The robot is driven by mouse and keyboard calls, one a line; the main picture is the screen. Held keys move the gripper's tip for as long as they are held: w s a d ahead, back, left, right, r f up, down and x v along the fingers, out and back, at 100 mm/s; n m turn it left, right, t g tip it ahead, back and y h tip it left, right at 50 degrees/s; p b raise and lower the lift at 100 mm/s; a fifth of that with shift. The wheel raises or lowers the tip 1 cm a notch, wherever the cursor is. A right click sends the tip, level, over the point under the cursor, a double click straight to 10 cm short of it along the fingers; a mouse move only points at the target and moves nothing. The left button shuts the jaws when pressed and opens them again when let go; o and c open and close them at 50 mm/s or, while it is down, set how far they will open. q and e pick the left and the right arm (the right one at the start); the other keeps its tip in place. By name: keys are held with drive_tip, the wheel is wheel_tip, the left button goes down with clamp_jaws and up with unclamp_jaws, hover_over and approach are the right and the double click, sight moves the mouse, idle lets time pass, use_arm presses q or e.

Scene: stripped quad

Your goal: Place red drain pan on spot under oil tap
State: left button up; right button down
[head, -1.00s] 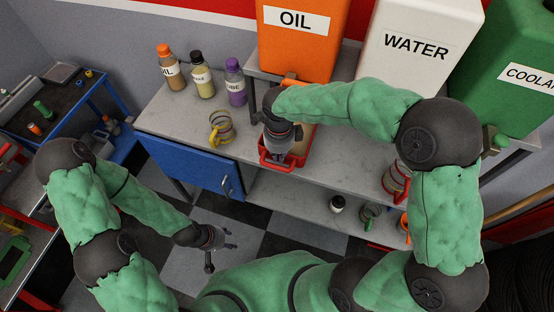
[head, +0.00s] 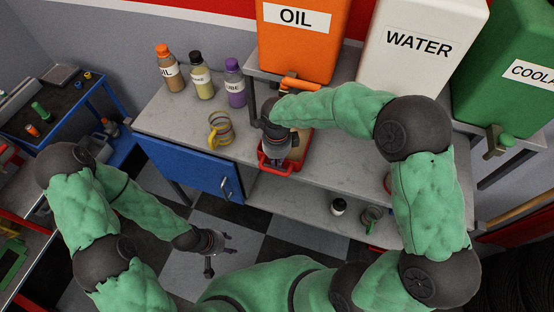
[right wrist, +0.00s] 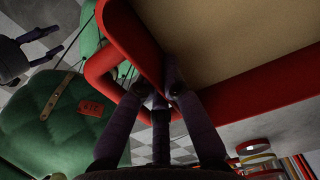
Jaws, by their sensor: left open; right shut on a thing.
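The red drain pan (head: 264,164) with a tan inside sits at the counter's front edge, below the orange oil container (head: 300,45) and its orange tap (head: 300,85). My right gripper (head: 278,160) is shut on the pan's near side. The right wrist view shows its fingers (right wrist: 165,95) pinching the red rim (right wrist: 255,95). My forearm and hand hide much of the pan, and the spot under the tap cannot be made out. Whether the pan touches the counter cannot be told. My left gripper (head: 220,243) is open and empty above the checkered floor.
Several bottles, including a purple one (head: 235,83), and a yellow-handled jug (head: 220,130) stand left of the pan. White water (head: 415,60) and green coolant (head: 510,80) containers stand right. A lower shelf (head: 310,205) holds small items. The counter beside the jug is bare.

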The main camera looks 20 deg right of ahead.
drive_tip(key=c, duration=1.4)
unclamp_jaws()
drive_tip(key=shift+r+p, duration=0.2)
drive_tip(key=shift+p, duration=0.1)
wheel_tip(320, 180, up, 12)
drive_tip(key=p, duration=0.2)
drive_tip(key=shift+s+f+p, duration=0.1)
drive_tip(key=shift+p, duration=0.3)
drive_tip(key=shift+s, duration=0.1)
